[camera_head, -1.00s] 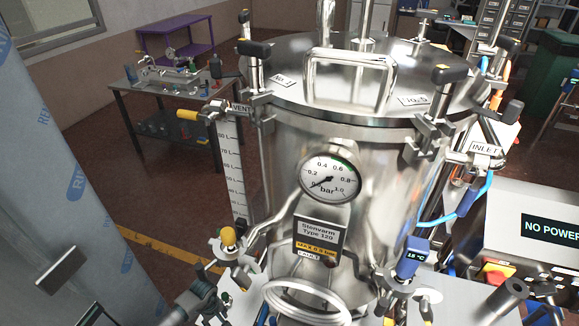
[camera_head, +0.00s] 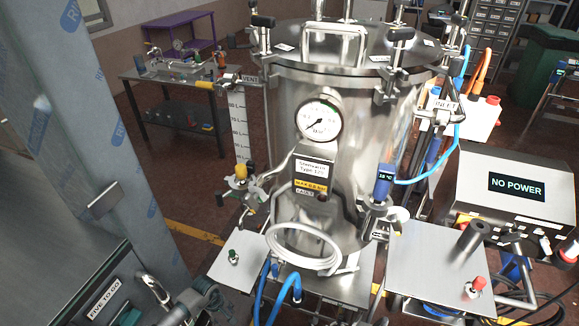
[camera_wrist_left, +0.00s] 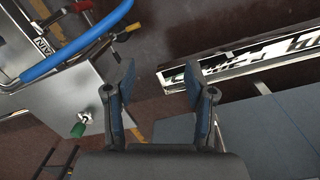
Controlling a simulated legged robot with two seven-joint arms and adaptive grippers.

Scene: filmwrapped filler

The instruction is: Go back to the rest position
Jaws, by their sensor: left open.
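My left gripper (camera_head: 205,300) shows low in the head view, left of the vessel's base, partly cut off by the bottom edge. In the left wrist view my left gripper (camera_wrist_left: 160,88) is open, with two blue-padded fingers apart and nothing between them. Below it there is dark floor. A metal plate (camera_wrist_left: 65,95) with a green-capped valve (camera_wrist_left: 78,130) lies to the left of the fingers, apart from them. My right gripper is not in view.
A steel vessel (camera_head: 360,130) with a round gauge (camera_head: 319,118) stands in the middle. Blue hoses (camera_head: 262,290) hang below it, and one (camera_wrist_left: 75,48) crosses near my left gripper. A wrapped column (camera_head: 110,130) stands left. A "NO POWER" unit (camera_head: 510,195) is at right.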

